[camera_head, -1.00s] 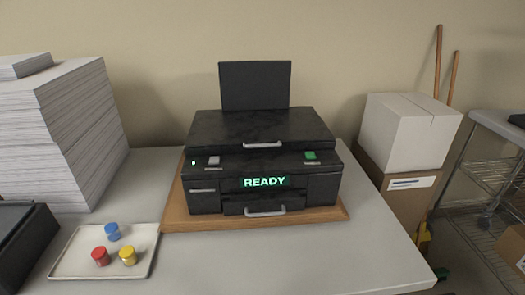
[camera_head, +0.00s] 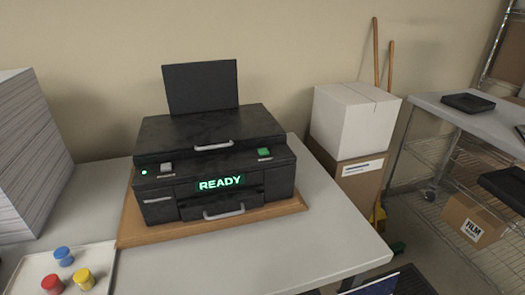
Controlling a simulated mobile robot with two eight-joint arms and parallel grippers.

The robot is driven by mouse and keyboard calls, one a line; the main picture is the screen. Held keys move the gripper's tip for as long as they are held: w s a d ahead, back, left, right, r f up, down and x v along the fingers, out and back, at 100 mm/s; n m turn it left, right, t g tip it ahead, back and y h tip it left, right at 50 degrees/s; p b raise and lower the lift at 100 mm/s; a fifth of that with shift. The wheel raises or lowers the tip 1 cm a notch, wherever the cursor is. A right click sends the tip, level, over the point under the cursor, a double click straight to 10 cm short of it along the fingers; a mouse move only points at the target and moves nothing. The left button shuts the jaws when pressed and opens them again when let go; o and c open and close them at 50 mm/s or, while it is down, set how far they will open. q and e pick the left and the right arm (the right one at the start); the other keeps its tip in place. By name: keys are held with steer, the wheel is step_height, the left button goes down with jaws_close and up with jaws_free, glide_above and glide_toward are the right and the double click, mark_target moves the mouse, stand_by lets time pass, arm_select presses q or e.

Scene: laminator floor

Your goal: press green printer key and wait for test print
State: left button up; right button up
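A black printer (camera_head: 215,165) stands on a wooden board (camera_head: 134,232) on the pale table (camera_head: 312,240). Its display (camera_head: 220,183) reads READY in green letters. The green key (camera_head: 264,152) is on the right of its top front edge, and a grey key (camera_head: 167,167) is on the left. A small green light (camera_head: 144,172) glows near the left corner. The paper support (camera_head: 201,87) stands up at the back and no sheet shows in the front. Neither of my grippers is in view.
A white tray (camera_head: 20,285) with blue, red and yellow pots is at the lower left, by a tall paper stack (camera_head: 32,150). Stacked boxes (camera_head: 353,121) stand right of the table. A wheeled wire-shelf table (camera_head: 440,108) is farther right. The table's front right is clear.

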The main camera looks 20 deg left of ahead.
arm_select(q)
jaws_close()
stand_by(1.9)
